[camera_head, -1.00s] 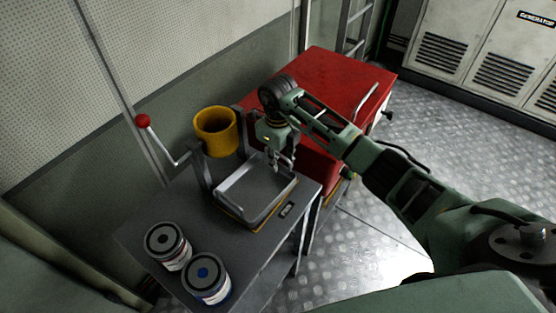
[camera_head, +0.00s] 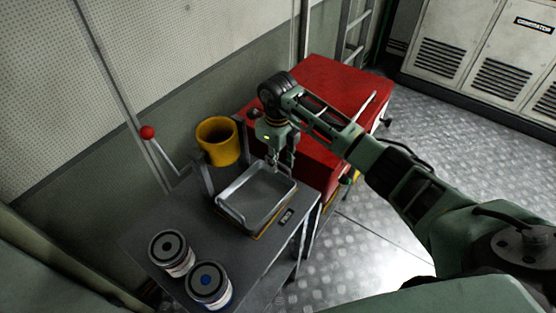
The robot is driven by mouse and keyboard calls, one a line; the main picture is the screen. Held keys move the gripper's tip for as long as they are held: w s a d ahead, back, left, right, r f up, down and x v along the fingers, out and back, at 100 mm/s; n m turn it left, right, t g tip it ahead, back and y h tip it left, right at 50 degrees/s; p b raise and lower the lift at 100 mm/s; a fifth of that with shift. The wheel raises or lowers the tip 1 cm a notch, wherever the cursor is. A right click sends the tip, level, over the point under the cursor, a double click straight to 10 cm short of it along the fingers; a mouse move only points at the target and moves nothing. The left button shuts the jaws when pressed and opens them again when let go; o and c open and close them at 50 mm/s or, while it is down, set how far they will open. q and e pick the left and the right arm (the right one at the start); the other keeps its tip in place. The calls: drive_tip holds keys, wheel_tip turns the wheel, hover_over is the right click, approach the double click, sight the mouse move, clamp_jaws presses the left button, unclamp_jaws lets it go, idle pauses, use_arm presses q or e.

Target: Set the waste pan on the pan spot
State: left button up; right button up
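The waste pan (camera_head: 262,196) is a shallow grey metal tray with a raised rim, lying on the dark table below the yellow bucket. A yellow edge (camera_head: 262,234) shows under its near side and appears to mark the pan spot; the pan hides the rest. My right gripper (camera_head: 281,164) points down at the pan's far rim, by the red cabinet. Its fingertips overlap the rim in the view. Whether they grip it or only hang beside it is too small to tell. My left gripper is not in view.
Two round cans (camera_head: 171,252) stand at the table's near left. The yellow bucket (camera_head: 218,141) and a red-knobbed lever (camera_head: 148,132) are behind the pan. The red cabinet (camera_head: 335,90) adjoins the table's far end. Open metal floor (camera_head: 390,225) lies right.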

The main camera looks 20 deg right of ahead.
drive_tip(key=shift+r, duration=0.3)
drive_tip(key=shift+o, duration=0.5)
drive_tip(key=o, duration=0.5)
drive_tip(key=shift+c, duration=0.2)
